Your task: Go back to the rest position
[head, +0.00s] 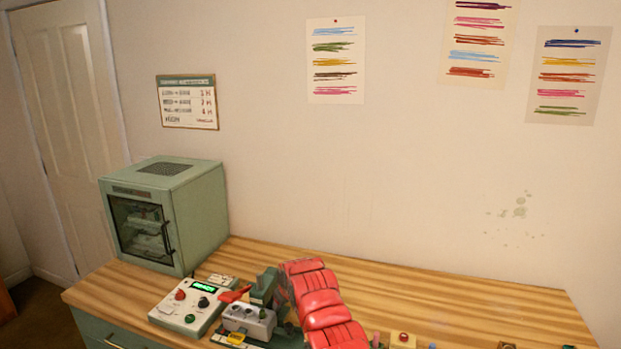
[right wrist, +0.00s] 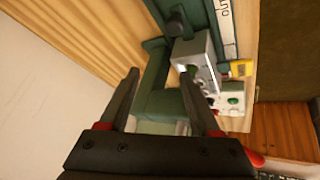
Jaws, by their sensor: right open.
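My right gripper (right wrist: 160,76) is open in the right wrist view, its two dark fingers apart with nothing held between them. Beyond the fingers is a green machine (right wrist: 160,104) with a grey metal block (right wrist: 196,58). In the head view my red right arm reaches over the table beside this green machine (head: 264,287) and its grey block (head: 250,320). The arm hides part of the machine, and the right fingertips cannot be made out there. My left gripper is in neither view.
A white control box (head: 184,305) with knobs and a lit display stands left of the machine. A green cabinet (head: 200,215) stands at the back left of the wooden table (head: 420,285). Small items, including a red button (head: 403,337), lie at the front. The table's back right is clear.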

